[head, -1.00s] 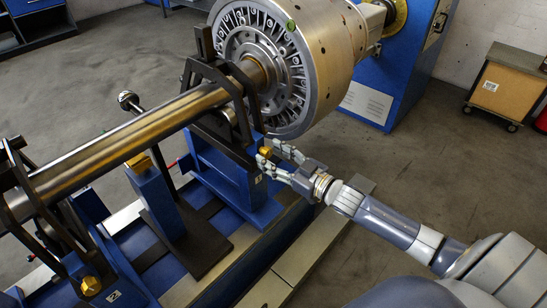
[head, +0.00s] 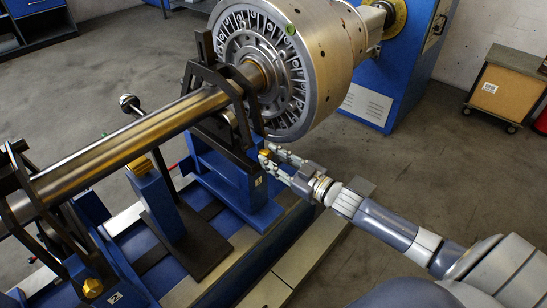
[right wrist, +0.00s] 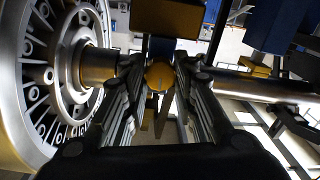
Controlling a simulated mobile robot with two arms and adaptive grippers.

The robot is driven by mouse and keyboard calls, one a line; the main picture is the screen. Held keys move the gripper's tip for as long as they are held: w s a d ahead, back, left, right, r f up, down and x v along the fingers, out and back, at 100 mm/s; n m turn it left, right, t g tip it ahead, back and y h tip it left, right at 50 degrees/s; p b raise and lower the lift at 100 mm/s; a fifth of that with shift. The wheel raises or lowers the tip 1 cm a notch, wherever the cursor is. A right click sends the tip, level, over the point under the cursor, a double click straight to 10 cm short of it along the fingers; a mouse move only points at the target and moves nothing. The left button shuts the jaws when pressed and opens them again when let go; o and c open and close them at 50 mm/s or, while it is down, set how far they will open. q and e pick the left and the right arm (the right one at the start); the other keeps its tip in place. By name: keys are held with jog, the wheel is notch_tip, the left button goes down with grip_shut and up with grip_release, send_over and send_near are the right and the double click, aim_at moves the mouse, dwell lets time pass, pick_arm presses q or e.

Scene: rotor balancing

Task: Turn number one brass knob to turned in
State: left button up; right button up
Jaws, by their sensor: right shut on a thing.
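The number one brass knob (head: 264,155) is on the blue pedestal (head: 222,172) that carries a label plate reading 1. My right gripper (head: 268,155) comes in from the right and is shut on this knob, with its fingers on either side. In the right wrist view the round brass knob (right wrist: 159,76) sits between the two fingertips (right wrist: 159,82). A second brass knob (head: 92,288) is on the nearer blue pedestal with the plate reading 2. The knob's turn angle cannot be told. My left gripper is not in view.
A large metal rotor (head: 300,60) with a steel shaft (head: 125,150) lies across dark bracket supports above the pedestals. A blue drive cabinet (head: 385,85) stands behind. A wooden-fronted cart (head: 500,88) is at the right. The floor between is clear.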

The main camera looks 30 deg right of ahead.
jog(key=shift+r+n+p, duration=0.15)
jog(key=shift+n+p, duration=0.7)
jog(key=shift+n, duration=0.25)
jog(key=n+p, duration=0.2)
jog(key=n, duration=0.4)
jog(key=shift+n+p, duration=0.3)
jog(key=shift+n, duration=2)
jog(key=n, duration=0.3)
jog(key=shift+n+h, duration=0.3)
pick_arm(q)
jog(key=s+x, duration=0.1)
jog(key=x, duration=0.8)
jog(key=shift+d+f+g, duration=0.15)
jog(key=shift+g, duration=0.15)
pick_arm(e)
jog(key=shift+n, duration=0.3)
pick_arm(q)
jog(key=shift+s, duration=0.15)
